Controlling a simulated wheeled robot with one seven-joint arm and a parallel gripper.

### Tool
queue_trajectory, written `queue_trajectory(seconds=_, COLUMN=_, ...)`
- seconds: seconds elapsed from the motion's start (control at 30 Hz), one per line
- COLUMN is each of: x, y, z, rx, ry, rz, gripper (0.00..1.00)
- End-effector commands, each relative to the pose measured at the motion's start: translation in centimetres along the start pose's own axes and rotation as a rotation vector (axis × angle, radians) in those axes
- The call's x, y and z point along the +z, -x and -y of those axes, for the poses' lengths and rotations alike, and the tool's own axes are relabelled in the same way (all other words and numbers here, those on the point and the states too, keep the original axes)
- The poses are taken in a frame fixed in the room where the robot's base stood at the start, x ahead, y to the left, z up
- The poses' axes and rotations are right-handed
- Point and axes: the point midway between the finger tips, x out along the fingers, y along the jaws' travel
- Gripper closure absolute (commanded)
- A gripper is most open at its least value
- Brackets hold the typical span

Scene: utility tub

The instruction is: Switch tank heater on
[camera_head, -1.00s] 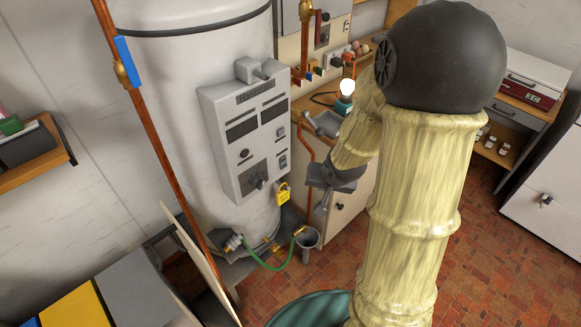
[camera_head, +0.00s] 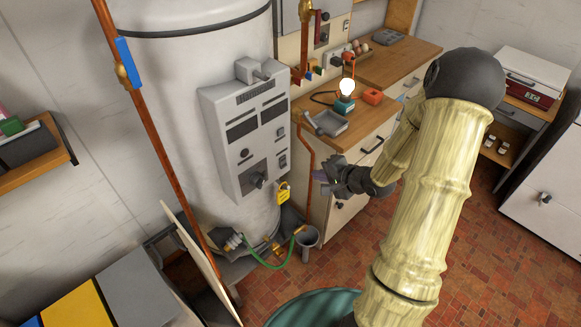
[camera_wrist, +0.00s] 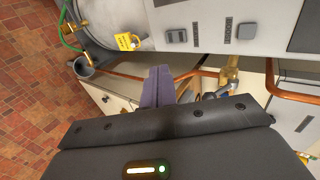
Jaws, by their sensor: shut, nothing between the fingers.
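The white tank (camera_head: 190,90) stands at the left of the head view with a grey control panel (camera_head: 222,130) on its front. The panel has dark windows, a knob (camera_head: 257,181) low down and small rocker switches (camera_head: 281,160) on its right side. In the wrist view the panel (camera_wrist: 205,12) lies sideways along the top, with two dark rockers (camera_wrist: 176,36) showing. My gripper (camera_head: 320,176) is shut and empty, right of the panel and apart from it. Its purple-grey fingers (camera_wrist: 158,86) show in the wrist view. Which switch is for the heater cannot be read.
A copper pipe (camera_head: 309,165) runs between tank and wooden cabinet (camera_head: 345,160). A lit bulb (camera_head: 347,87) stands on the worktop.

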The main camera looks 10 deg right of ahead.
Motion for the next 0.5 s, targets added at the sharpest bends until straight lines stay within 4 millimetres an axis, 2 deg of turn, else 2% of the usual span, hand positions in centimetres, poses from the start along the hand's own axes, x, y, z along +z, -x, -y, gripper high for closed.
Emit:
queue_trajectory(seconds=0.27, x=0.1, y=-0.9, z=-0.1, rx=0.002, ry=0.001, rz=0.002, gripper=1.0)
queue_trajectory(seconds=0.5, x=0.1, y=-4.4, z=-0.1, rx=0.003, ry=0.003, rz=0.004, gripper=1.0)
